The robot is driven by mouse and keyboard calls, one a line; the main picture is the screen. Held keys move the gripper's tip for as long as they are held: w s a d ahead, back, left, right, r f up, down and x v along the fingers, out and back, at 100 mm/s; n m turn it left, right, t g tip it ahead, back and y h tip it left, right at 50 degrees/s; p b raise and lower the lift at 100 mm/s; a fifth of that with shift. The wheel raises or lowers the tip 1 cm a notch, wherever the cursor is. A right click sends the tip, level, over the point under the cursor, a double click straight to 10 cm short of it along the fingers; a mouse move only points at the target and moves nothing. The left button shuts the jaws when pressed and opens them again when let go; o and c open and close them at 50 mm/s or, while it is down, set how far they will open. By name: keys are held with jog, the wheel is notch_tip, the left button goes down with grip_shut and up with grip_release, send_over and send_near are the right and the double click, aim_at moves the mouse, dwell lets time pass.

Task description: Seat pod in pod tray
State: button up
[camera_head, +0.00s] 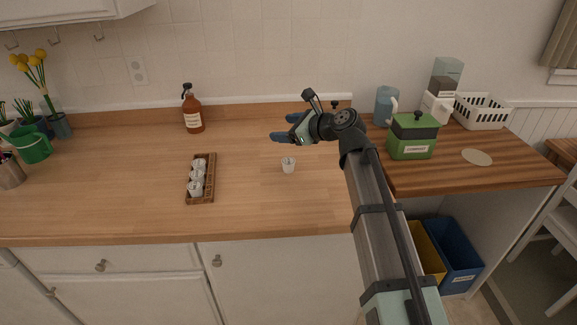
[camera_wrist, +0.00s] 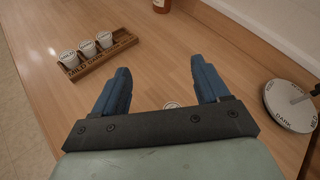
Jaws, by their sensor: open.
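A small white pod (camera_head: 288,165) stands on the wooden counter, apart from the tray. In the wrist view only a bit of its pale rim (camera_wrist: 173,105) shows, between the finger bases and mostly hidden by the gripper body. The brown wooden pod tray (camera_head: 207,185) lies to the left and holds several white pods in a row; it also shows in the wrist view (camera_wrist: 97,64), where one end of it looks free of pods. My gripper (camera_head: 277,127) is open and empty, with blue fingers spread, above the counter and just behind the loose pod.
A brown bottle (camera_head: 193,110) stands by the back wall. A green compost bin (camera_head: 413,137), a blue pitcher (camera_head: 385,106) and a white basket (camera_head: 481,111) are at the right. The counter between tray and loose pod is clear.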

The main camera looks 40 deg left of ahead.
notch_tip(320, 180, up, 3)
jog(key=w+a+n+h, duration=0.2)
jog(key=w+n+h, duration=0.15)
jog(key=n, duration=0.65)
jog(key=n+h, duration=0.6)
jog(key=n, duration=1.7)
send_over(289, 161)
jog(key=d, duration=0.3)
notch_tip(289, 161, down, 12)
jog(key=shift+f, duration=0.1)
jog(key=shift+a+x, duration=0.2)
jog(key=shift+x, duration=1.2)
jog(key=shift+a+x, duration=0.2)
jog(key=shift+x, duration=1.2)
jog(key=shift+w+r, duration=0.1)
jog(key=shift+r, duration=0.1)
